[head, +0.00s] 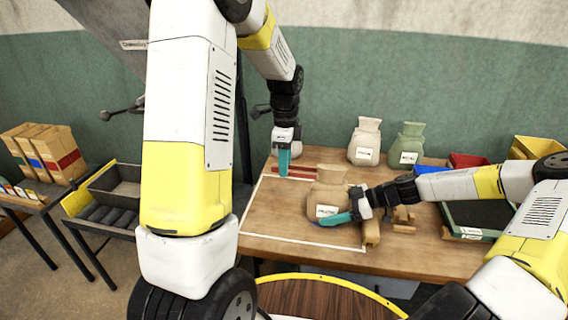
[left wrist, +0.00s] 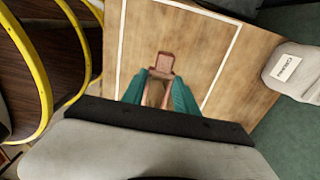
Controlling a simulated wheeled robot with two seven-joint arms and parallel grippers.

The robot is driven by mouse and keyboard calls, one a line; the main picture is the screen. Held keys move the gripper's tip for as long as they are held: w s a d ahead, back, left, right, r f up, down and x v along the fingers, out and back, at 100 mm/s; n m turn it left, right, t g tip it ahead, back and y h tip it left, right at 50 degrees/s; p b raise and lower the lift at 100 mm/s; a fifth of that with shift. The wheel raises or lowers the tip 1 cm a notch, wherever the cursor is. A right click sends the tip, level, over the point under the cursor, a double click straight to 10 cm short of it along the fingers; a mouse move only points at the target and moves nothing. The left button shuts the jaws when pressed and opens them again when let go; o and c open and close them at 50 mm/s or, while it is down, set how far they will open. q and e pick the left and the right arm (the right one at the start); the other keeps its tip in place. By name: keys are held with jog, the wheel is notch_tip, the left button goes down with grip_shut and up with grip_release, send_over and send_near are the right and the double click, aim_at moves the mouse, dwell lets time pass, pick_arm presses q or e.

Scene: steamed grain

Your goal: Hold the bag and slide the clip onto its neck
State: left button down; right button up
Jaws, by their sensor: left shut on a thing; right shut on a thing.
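The brown bag (head: 328,193) stands upright on the wooden table, with a white label low on its front and a flared top above its neck. My right gripper (head: 336,219) is shut on the lower part of the bag, one finger showing across its front. My left gripper (head: 284,162) is shut on the reddish clip (head: 298,171), left of and behind the bag. The clip is apart from the bag's neck. In the left wrist view the clip (left wrist: 163,63) sticks out beyond the teal fingers (left wrist: 160,92). The brown bag does not show there.
A cream bag (head: 365,142) and a green bag (head: 407,145) stand at the table's back. Wooden blocks (head: 402,220) lie right of my right gripper. Blue and red bins (head: 468,161) and a dark tray (head: 475,217) are at the right. The white-outlined table area (head: 268,222) is clear at left.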

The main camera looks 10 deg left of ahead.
aim_at(320, 166)
pick_arm(q)
jog(key=shift+d, duration=4.95)
dwell(1.3)
jog(key=c, duration=0.9)
grip_release()
jog(key=shift+o, duration=0.2)
notch_tip(320, 166, up, 12)
